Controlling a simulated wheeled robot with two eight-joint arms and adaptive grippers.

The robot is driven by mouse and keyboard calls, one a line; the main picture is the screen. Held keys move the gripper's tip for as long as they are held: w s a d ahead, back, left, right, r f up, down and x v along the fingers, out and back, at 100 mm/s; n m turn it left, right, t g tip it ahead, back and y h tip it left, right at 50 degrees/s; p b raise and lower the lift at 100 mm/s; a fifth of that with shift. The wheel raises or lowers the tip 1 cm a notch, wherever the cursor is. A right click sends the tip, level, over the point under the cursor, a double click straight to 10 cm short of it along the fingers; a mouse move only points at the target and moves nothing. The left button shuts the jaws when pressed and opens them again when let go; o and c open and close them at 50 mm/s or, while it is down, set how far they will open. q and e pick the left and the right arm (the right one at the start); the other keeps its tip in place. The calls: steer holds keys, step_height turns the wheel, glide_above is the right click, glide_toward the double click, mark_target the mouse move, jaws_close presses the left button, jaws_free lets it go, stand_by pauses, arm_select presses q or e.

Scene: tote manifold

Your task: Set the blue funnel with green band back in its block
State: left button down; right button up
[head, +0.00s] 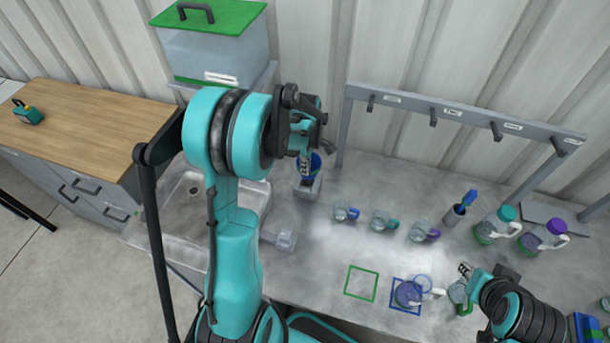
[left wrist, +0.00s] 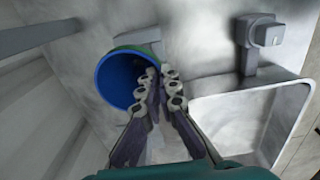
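The blue funnel with a green band (head: 316,160) is at the back of the bench, just below my left gripper (head: 304,142). Its grey block (head: 308,188) shows directly under it; whether the funnel is seated cannot be told. In the left wrist view the funnel's round blue mouth (left wrist: 118,78) faces the camera, with the green band at its far rim. There my left gripper (left wrist: 160,78) has its fingertips close together at the rim, one over the mouth and one outside, pinching the wall.
A sink (head: 187,215) lies left of the block, with a grey fixture (head: 279,237) near it. Several clear mugs (head: 345,211) stand to the right. A grey hook rail (head: 470,112) spans the back. A lidded tank (head: 215,52) stands behind.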

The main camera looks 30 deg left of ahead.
arm_select(q)
steer(key=shift+a+f+b, duration=0.15)
steer(key=shift+f+b, duration=0.15)
steer(key=shift+f, duration=1.8)
steer(key=shift+s, duration=0.1)
steer(key=shift+f+b, duration=0.6)
steer(key=shift+b, duration=0.1)
steer(key=c, duration=1.7)
jaws_free()
steer(key=shift+r, duration=0.1)
